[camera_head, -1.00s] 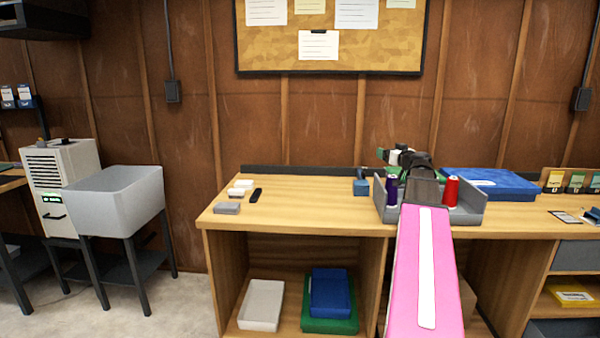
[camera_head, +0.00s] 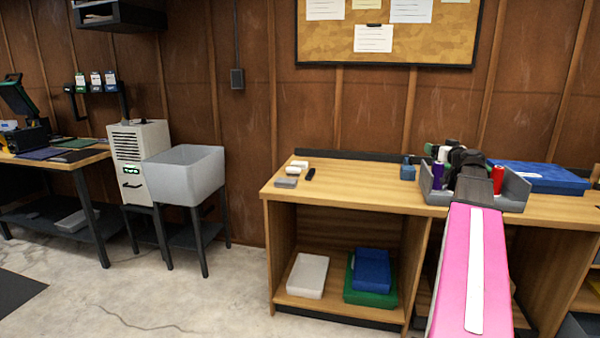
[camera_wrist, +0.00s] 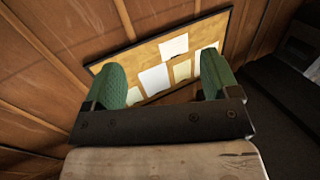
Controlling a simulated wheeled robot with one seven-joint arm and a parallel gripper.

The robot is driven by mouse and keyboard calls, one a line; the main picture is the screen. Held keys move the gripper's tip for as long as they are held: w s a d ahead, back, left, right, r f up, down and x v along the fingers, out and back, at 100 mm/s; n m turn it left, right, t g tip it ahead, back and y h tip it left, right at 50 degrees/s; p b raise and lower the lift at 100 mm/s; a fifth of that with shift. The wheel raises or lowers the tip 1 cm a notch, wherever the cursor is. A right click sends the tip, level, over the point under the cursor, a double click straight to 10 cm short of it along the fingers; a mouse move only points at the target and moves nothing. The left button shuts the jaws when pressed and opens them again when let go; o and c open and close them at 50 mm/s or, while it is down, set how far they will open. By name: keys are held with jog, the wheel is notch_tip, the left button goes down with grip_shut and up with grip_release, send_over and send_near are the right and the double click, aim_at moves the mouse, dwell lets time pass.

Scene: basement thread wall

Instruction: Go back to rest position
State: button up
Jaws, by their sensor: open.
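My gripper (camera_wrist: 165,80) shows in the wrist view with its two green fingers wide apart and nothing between them. It points up toward the corkboard (camera_wrist: 205,35) on the wood wall. Behind and beside that end is a grey tray (camera_head: 514,190) with a purple spool (camera_head: 438,175), a white spool (camera_head: 444,153) and a red spool (camera_head: 498,179). I cannot tell from this view how far the gripper is above the tray.
The wooden workbench (camera_head: 350,188) holds small boxes, a black item (camera_head: 310,174) and a blue box (camera_head: 540,176). A grey sink (camera_head: 185,175) and a white machine (camera_head: 138,160) stand to the left. Open concrete floor (camera_head: 150,295) lies at the front left.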

jog(key=s+a+f+g+y, duration=0.1)
jog(key=s+a+f+g, duration=0.3)
jog(key=a+f, duration=0.8)
jog(key=s+a+f+g+y, duration=0.15)
jog(key=a+f+g, duration=0.35)
jog(key=a+f, duration=0.7)
jog(key=s+a+f+m+g+h, duration=0.1)
jog(key=s+a+f+g, duration=0.3)
jog(key=s+f, duration=0.5)
jog(key=s+a+f+m+g+h, duration=0.1)
jog(key=s+a+f+g+h, duration=0.3)
jog(key=s+f, duration=0.6)
jog(key=shift+s+a+f+g+h, duration=0.15)
jog(key=shift+a+f+g+h, duration=0.25)
jog(key=shift+f, duration=0.65)
